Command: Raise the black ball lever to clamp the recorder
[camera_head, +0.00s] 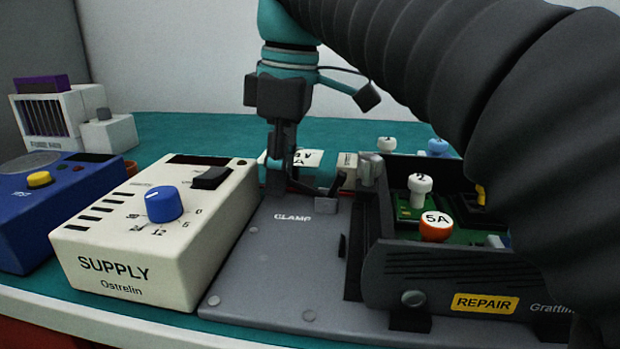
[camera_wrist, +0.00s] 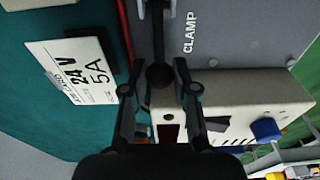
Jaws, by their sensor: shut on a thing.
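My gripper (camera_head: 281,172) points down at the back left corner of the grey plate marked CLAMP (camera_head: 270,255). In the wrist view my gripper (camera_wrist: 160,78) has its two fingers on either side of the black ball lever (camera_wrist: 159,72) and is shut on its ball. The lever's stem runs from the ball toward the plate's clamp. In the head view the ball is hidden by the fingers. The dark grey open-topped recorder (camera_head: 430,275), with a yellow REPAIR label and a green board inside, stands on the plate's right side.
A cream SUPPLY box (camera_head: 150,260) with a blue knob stands close left of the plate. A blue box (camera_head: 50,205) and a white slotted unit (camera_head: 65,115) lie further left. A white 24 V 5A card (camera_wrist: 78,72) lies behind the plate. My arm covers the right side.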

